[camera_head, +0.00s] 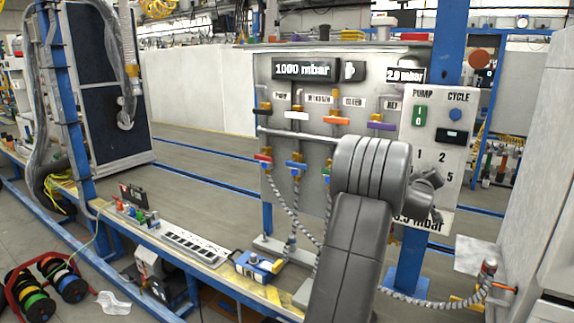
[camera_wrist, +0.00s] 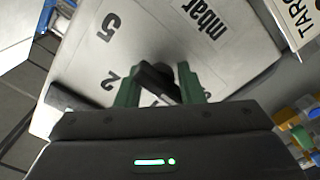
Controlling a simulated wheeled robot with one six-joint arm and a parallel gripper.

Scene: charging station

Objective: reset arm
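In the wrist view, my gripper (camera_wrist: 159,70) has its two green fingers apart, one on each side of a black knob (camera_wrist: 162,82) on the light control panel (camera_wrist: 235,62). The knob's bar lies slantwise between the fingers. I cannot tell whether either finger touches it. The panel is marked with numbers, 5 and 2 among them. In the head view, my dark grey arm reaches up in front of the panel (camera_head: 462,112), which carries PUMP and CYCLE labels.
Left of my arm, a board (camera_head: 285,100) carries gauges, coloured valves and hanging hoses. A workbench (camera_head: 165,190) bears a power strip (camera_head: 190,243) and a blue device (camera_head: 256,266). A blue post (camera_head: 408,265) stands beside my arm. A white wall (camera_head: 525,160) stands at the right.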

